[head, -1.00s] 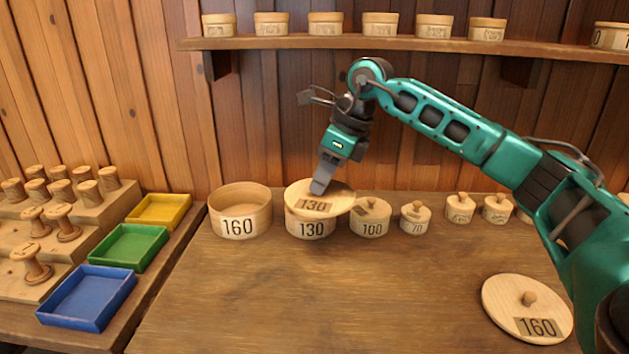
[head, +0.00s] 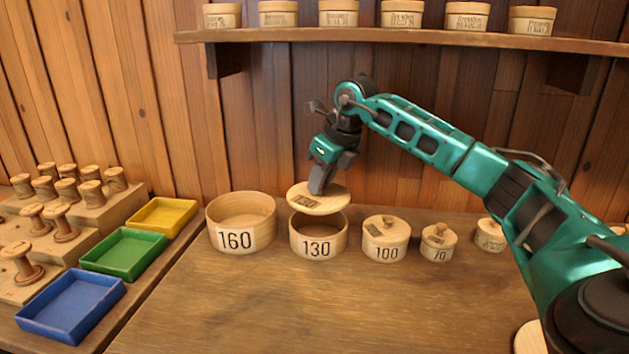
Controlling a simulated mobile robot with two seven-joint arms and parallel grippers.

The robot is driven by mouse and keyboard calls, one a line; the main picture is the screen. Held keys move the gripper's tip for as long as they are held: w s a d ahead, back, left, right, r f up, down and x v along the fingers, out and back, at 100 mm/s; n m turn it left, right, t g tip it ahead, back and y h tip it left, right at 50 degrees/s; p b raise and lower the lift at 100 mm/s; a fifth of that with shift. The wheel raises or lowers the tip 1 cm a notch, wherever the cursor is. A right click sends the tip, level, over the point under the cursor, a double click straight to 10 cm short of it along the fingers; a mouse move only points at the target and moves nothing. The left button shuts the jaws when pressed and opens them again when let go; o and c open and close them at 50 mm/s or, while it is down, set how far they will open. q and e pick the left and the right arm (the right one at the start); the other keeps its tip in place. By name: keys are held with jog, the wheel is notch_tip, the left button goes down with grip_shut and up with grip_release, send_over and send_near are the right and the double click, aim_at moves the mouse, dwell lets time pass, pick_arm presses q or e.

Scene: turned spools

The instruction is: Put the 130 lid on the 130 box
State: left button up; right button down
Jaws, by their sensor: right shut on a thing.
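The 130 box (head: 318,248) is a round wooden box standing on the bench between the 160 box and the 100 box. Its top is open and part of its inside shows. The 130 lid (head: 330,205) is a flat wooden disc held just above the box, with a visible gap between them. My right gripper (head: 318,188) points down and is shut on the 130 lid; its fingers hide the lid's knob. My left gripper is not in view.
The open 160 box (head: 241,236) stands close on the left. The lidded 100 box (head: 386,250) and 70 box (head: 438,254) stand on the right. Blue (head: 72,305), green (head: 124,253) and yellow (head: 163,216) trays lie left. The front bench is clear.

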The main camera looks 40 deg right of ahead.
aim_at(324, 195)
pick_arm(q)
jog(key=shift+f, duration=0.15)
pick_arm(e)
jog(key=shift+w+d+f, duration=0.15)
jog(key=shift+w+f, duration=0.05)
jog(key=shift+f, duration=0.05)
notch_tip(324, 195, down, 3)
jog(key=b, duration=0.3)
jog(key=shift+r, duration=0.2)
jog(key=f+b, duration=0.2)
jog(key=shift+b, duration=0.3)
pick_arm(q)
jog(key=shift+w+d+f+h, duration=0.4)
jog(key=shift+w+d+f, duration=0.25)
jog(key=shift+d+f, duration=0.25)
pick_arm(e)
jog(key=shift+f, duration=0.1)
pick_arm(q)
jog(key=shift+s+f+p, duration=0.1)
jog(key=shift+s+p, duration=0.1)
jog(key=shift+p, duration=0.1)
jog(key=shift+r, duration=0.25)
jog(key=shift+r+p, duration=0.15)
jog(key=shift+p, duration=0.25)
pick_arm(e)
jog(key=shift+f, duration=0.2)
